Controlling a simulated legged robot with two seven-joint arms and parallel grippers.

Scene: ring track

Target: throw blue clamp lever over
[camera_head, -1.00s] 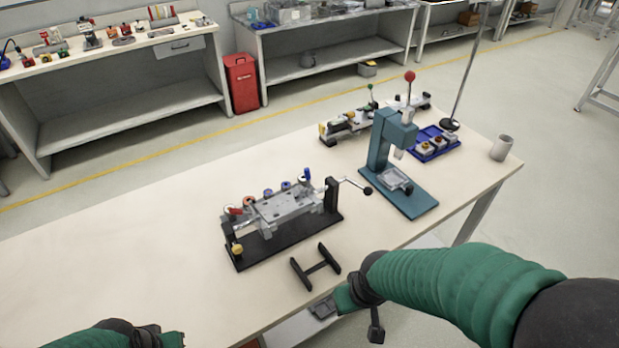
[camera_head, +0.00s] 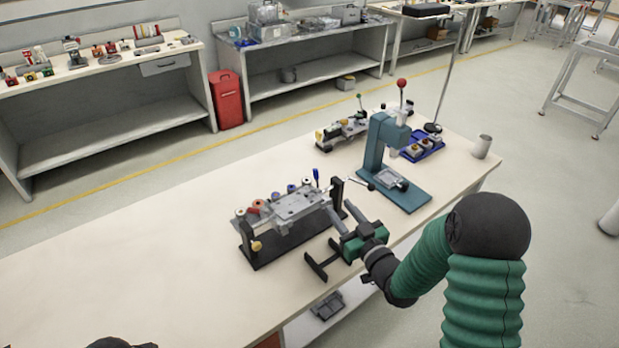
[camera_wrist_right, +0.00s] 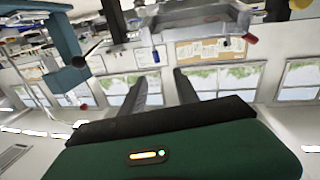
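The blue clamp lever (camera_head: 316,177) stands upright at the back of the black-based clamp fixture (camera_head: 290,245), near its right end. A small blue upright piece that looks like the lever (camera_wrist_right: 240,57) shows in the right wrist view, where the scene is upside down. My right gripper (camera_head: 340,223) is at the fixture's front right side, in front of the lever and apart from it. Its two fingers (camera_wrist_right: 163,92) are spread with nothing between them. Of my left arm only a dark part shows at the bottom edge; its gripper fingers are out of view.
A crank handle (camera_head: 360,183) sticks out right of the fixture. A teal press (camera_head: 373,150) stands behind it to the right. A black H-shaped stand (camera_head: 322,262) lies below my right gripper. The left part of the table (camera_head: 130,255) is clear.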

